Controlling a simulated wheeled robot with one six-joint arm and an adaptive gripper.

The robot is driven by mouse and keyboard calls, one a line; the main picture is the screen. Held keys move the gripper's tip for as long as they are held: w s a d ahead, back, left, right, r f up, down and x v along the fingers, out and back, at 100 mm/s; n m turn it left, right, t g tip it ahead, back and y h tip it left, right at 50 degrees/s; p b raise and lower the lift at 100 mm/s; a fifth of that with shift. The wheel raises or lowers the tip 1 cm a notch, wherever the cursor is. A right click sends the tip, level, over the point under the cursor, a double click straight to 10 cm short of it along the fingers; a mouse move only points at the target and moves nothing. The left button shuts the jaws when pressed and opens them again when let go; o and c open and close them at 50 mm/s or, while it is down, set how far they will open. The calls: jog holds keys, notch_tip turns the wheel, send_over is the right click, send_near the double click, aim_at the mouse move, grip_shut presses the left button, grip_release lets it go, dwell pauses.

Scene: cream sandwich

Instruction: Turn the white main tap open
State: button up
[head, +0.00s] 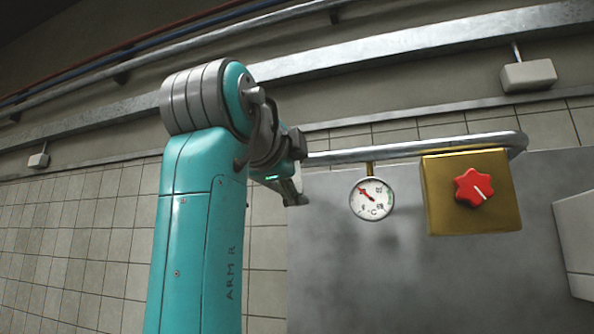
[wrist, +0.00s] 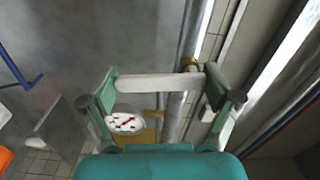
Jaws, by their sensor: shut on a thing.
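The white main tap shows in the wrist view as a white bar-shaped handle (wrist: 150,83). It lies crosswise in the picture, with a brass fitting (wrist: 190,65) on the grey pipe close to its right end. My gripper (wrist: 162,84) has one finger at each end of the handle and is shut on it. In the head view my gripper (head: 292,192) is at the wall, just left of the round gauge. The tap cannot be made out there, and my arm covers part of that area.
A dial gauge (head: 372,199) and a brass box (head: 437,215) with a red knob (head: 474,187) are right of my gripper. A metal pipe (head: 415,149) runs above them. A white box (head: 577,240) stands at the right edge. Blue pipework (wrist: 18,75) is left in the wrist view.

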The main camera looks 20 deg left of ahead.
dwell(0.5)
jog(key=o, duration=1.4)
jog(key=s, duration=1.2)
